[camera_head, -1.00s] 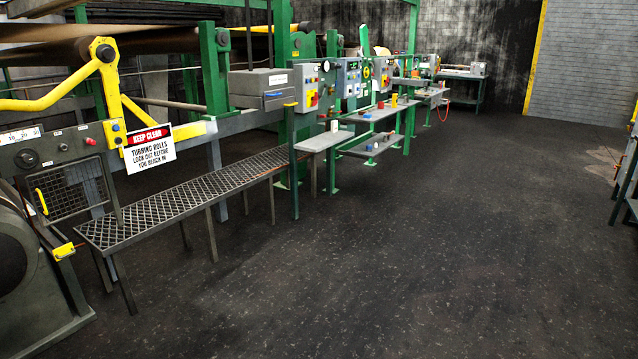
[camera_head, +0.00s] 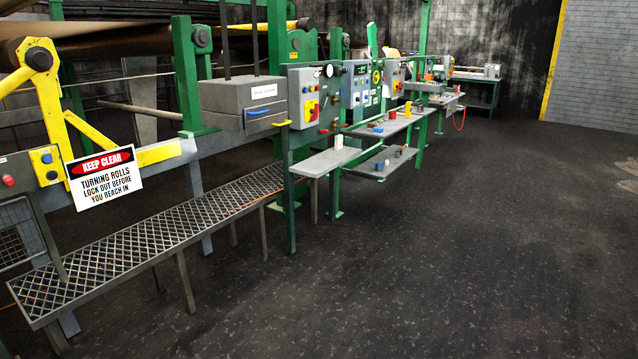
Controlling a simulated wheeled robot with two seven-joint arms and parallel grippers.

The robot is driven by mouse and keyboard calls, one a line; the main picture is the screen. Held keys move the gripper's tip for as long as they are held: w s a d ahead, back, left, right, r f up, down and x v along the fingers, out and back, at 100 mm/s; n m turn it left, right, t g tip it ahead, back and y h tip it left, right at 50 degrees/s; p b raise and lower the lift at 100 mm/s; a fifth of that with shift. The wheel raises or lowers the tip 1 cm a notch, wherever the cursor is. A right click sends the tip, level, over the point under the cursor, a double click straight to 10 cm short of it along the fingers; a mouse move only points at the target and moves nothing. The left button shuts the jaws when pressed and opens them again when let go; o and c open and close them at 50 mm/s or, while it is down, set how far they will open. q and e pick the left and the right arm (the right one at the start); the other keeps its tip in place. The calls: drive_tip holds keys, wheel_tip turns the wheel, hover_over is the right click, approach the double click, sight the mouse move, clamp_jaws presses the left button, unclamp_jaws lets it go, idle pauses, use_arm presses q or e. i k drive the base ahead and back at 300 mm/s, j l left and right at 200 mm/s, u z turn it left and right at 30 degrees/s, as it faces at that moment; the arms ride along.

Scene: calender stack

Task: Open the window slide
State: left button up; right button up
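I cannot tell for sure which part is the window slide. A grey box (camera_head: 222,101) with a white label hangs on the green machine frame, left of the middle. A blue handle (camera_head: 259,112) is on its front, and a small yellow handle (camera_head: 282,124) sits at its right edge. The box looks closed, but its details are small. A mesh guard panel (camera_head: 14,243) is cut off at the left edge. Neither of my grippers is in view.
A perforated metal walkway (camera_head: 150,243) runs along the machine. A "keep clear" sign (camera_head: 104,178) hangs above it. Control panels (camera_head: 315,98) and grey shelves (camera_head: 385,124) with small items stand further along. The dark floor (camera_head: 430,260) to the right is clear.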

sight(251, 113)
drive_tip(key=i, duration=2.45)
drive_tip(key=z, duration=0.3)
